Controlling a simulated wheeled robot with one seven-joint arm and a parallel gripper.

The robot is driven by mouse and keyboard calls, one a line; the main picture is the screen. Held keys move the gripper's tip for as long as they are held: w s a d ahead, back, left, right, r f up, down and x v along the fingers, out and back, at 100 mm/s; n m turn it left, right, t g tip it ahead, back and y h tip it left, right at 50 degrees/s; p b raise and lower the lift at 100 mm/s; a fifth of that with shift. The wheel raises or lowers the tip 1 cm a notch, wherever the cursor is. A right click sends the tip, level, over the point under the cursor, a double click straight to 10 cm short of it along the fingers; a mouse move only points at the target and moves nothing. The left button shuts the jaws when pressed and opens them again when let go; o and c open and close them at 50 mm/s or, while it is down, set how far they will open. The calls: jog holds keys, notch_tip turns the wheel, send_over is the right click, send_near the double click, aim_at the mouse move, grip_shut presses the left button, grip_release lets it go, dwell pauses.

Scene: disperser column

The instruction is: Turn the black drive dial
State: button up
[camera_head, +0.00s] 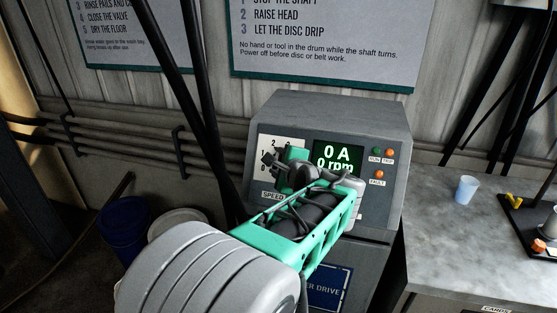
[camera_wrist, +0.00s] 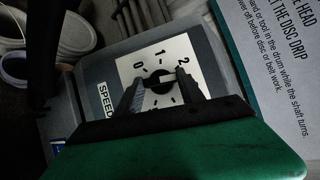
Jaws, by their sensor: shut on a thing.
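The black drive dial (camera_wrist: 160,86) sits on a white plate (camera_wrist: 145,63) with numbers; 0, 1 and 2 can be read in the wrist view. My gripper (camera_wrist: 158,80) has one finger on each side of the dial and is shut on it. A pale bar shows across the dial, but I cannot tell which number it points to. In the head view my gripper (camera_head: 274,166) is at the plate on the left of the drive box (camera_head: 335,108) and hides the dial. The display (camera_head: 337,156) reads 0 A and 0 rpm.
RUN, TRIP and FAULT lamps (camera_head: 377,174) are right of the display. A grey worktop (camera_head: 435,230) at the right holds a pale blue cup (camera_head: 466,189) and a black tray (camera_head: 520,232). Blue (camera_head: 124,222) and white buckets stand at the left. Dark posts rise behind my arm.

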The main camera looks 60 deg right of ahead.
jog(key=shift+f+m+h, duration=0.1)
jog(key=shift+m+h, duration=0.9)
jog(key=shift+m, duration=0.7)
jog(key=o, duration=1.4)
jog(key=shift+c, duration=0.2)
jog(key=shift+a, duration=0.1)
jog(key=v, duration=0.7)
jog(key=shift+s+a, duration=0.25)
jog(key=shift+a, duration=0.05)
